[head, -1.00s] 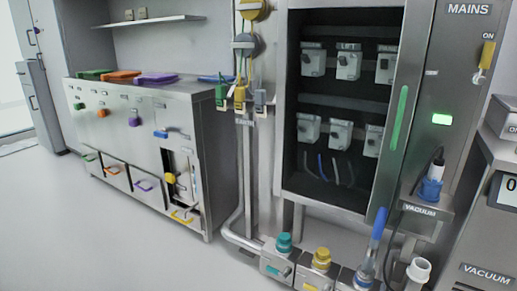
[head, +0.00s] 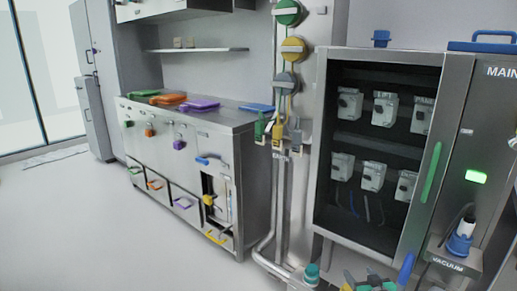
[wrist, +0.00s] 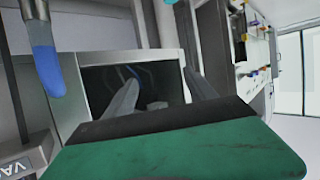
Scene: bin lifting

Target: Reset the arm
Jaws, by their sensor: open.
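My gripper (head: 369,281) shows only in part at the bottom edge of the head view, as small grey and green parts in front of the pipework. It is open, and I see nothing held in it. In the wrist view, a broad green slab with a dark edge fills the bottom, very close to the camera; I cannot tell for sure what it is. Most of my arm is hidden.
The open steel cabinet (head: 385,52) holds several grey switches, with a green-handled door (head: 430,172). A blue-ended hose handle (head: 405,268) stands near my gripper; it also shows in the wrist view (wrist: 47,65). A steel counter (head: 240,125) stands left.

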